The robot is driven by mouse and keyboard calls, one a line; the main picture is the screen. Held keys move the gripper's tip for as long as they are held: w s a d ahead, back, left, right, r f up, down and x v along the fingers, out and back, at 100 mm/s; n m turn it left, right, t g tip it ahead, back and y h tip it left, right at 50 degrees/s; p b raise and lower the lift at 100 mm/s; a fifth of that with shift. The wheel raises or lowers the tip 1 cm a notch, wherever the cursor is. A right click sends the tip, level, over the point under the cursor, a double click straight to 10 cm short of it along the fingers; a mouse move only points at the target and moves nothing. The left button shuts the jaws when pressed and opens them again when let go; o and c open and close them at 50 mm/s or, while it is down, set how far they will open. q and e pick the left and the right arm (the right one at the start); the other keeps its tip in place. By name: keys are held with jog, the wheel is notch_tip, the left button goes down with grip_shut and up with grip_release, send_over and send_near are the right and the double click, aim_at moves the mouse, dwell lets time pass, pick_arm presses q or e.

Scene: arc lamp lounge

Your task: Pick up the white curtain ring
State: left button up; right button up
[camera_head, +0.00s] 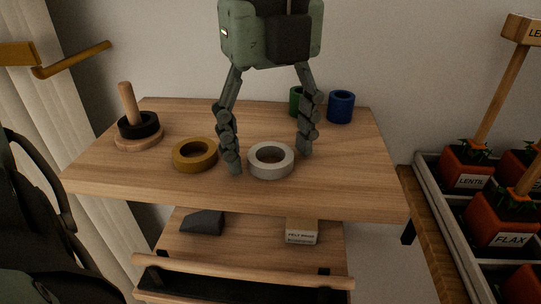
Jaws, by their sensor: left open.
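The white curtain ring (271,174) lies flat on the wooden table top, near its front edge. My left gripper (270,162) is open, pointing down from above. In the picture its two fingers are on either side of the white ring, the left fingertip close to the ring's left edge and the right one just past its right edge. Nothing is held; I cannot tell whether the fingertips touch the table. My right gripper is not in view.
A mustard ring (195,164) lies just left of the left finger. A wooden peg (127,100) holding a black ring (139,127) stands at the left. A green cup-like cylinder (295,100) and a blue one (341,107) stand behind.

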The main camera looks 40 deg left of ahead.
pick_arm(q)
jog(key=shift+c, duration=0.5)
jog(key=c, duration=0.8)
jog(key=shift+r, duration=0.2)
jog(key=shift+c, duration=0.2)
